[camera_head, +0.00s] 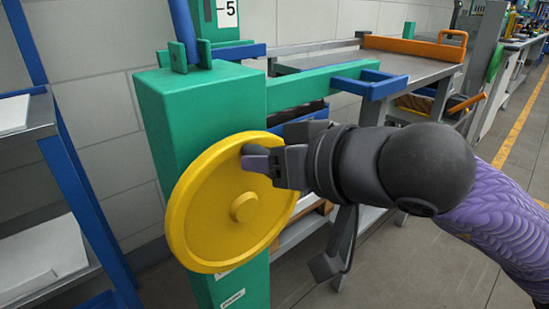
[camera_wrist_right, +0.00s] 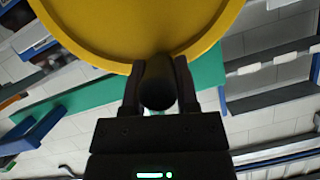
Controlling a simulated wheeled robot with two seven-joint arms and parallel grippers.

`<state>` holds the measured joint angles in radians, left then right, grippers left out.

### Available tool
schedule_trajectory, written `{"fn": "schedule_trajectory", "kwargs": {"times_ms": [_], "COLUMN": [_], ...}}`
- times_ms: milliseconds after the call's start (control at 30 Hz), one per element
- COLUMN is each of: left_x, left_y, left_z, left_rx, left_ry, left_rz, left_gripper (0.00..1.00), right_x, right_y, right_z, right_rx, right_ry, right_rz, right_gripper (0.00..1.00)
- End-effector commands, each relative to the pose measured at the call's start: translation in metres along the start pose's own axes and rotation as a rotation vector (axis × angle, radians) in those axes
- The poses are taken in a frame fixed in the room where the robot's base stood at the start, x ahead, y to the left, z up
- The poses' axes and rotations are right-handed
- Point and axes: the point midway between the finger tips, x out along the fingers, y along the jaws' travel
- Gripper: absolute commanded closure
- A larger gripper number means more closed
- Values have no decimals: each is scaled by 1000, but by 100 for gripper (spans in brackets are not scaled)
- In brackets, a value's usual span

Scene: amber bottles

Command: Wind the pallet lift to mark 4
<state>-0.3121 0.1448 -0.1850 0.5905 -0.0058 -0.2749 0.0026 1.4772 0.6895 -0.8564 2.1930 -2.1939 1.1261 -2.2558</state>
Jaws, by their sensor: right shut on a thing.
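The pallet lift has a green post (camera_head: 200,95) with a yellow handwheel (camera_head: 215,220) on its front face. My right gripper (camera_head: 262,160) is at the wheel's upper right rim. In the right wrist view its two fingers are shut on the wheel's dark handle knob (camera_wrist_right: 158,88), one finger on each side. In the head view the knob is mostly hidden by the fingers. A white scale plate (camera_head: 228,13) at the top shows a 5; the rest of the scale is cut off, and I cannot read the lift's current mark. My left gripper is not in view.
A green beam (camera_head: 315,87) with a blue bracket (camera_head: 370,83) extends right from the post. A blue-framed shelf (camera_head: 75,190) is at the left. Open floor lies at the right.

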Motion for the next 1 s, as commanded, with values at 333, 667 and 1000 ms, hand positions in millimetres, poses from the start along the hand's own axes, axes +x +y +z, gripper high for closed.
{"fn": "schedule_trajectory", "kwargs": {"times_ms": [333,667,1000], "left_x": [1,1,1], "left_y": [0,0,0], "left_z": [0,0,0], "left_rx": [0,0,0], "left_ry": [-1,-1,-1], "left_rz": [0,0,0], "left_gripper": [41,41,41], "right_x": [2,2,1], "right_y": [-3,-3,-2], "right_z": [4,4,2], "right_rx": [-41,-40,-41], "right_ry": [-10,-13,-6], "right_rz": [14,14,16], "right_gripper": [100,58,27]}}
